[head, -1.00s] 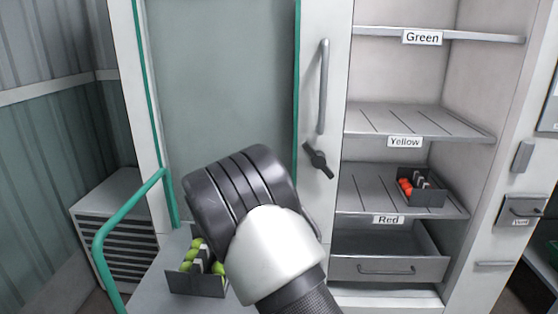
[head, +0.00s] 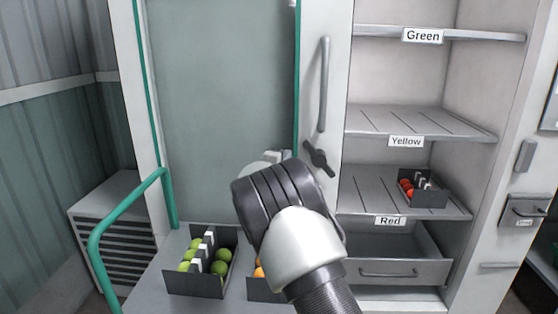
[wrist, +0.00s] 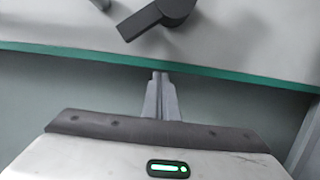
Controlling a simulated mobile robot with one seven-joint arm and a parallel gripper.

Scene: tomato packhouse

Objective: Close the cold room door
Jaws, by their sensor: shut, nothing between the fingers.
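The cold room door appears to be the tall panel with a grey-green pane (head: 220,90), teal edging and a white right-hand stile. The stile carries a long vertical handle (head: 324,85) and a black lever (head: 319,158). The shelves to its right stand exposed. In the wrist view my gripper (wrist: 161,76) is shut and empty, its tips at the teal edge strip (wrist: 225,79). The black lever (wrist: 157,17) lies just beyond them, apart. In the head view my arm hides the fingers; contact with the door cannot be told.
Shelves labelled Green (head: 422,35), Yellow (head: 406,141) and Red (head: 390,220) hold one crate of red tomatoes (head: 424,194). A drawer (head: 392,270) is below. A crate of green tomatoes (head: 196,286) and a partly hidden orange one stand low in front. A teal rail (head: 97,250) is left.

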